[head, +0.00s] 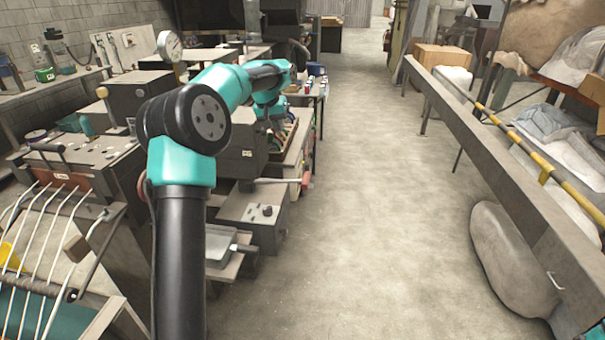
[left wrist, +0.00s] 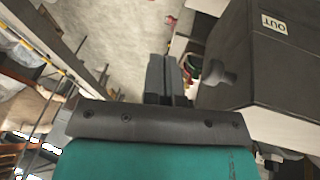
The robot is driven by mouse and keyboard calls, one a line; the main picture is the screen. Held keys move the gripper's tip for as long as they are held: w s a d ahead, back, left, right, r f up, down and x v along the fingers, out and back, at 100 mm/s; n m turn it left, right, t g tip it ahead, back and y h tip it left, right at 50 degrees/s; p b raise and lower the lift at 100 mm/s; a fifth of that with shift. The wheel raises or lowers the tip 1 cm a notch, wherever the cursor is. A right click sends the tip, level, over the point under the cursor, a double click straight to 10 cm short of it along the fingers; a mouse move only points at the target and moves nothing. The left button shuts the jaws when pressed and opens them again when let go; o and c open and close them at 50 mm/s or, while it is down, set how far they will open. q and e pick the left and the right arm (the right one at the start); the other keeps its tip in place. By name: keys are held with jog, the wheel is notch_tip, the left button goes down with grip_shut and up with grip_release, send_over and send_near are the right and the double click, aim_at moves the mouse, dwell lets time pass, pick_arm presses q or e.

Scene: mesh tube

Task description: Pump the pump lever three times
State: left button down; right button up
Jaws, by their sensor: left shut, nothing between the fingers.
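The gripper looks apart from the lever. My right gripper is in neither view.
A grey machine block (head: 250,215) is below the lever. The concrete floor (head: 380,230) is clear. A long metal beam (head: 500,180) runs along the right.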

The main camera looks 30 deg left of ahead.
pick_arm(q)
send_over(304, 178)
jog(key=s+a, duration=0.2)
jog(key=a, duration=0.1)
notch_tip(304, 178, down, 19)
jog(key=shift+w+d+r, duration=0.1)
jog(key=shift+d+r, duration=0.05)
jog(key=shift+w+d+f, duration=0.25)
jog(key=shift+d+f, duration=0.5)
jog(key=shift+f, duration=0.1)
jog(key=shift+w+d+f, duration=0.15)
jog(key=shift+d+f, duration=0.2)
jog(key=shift+f, duration=0.25)
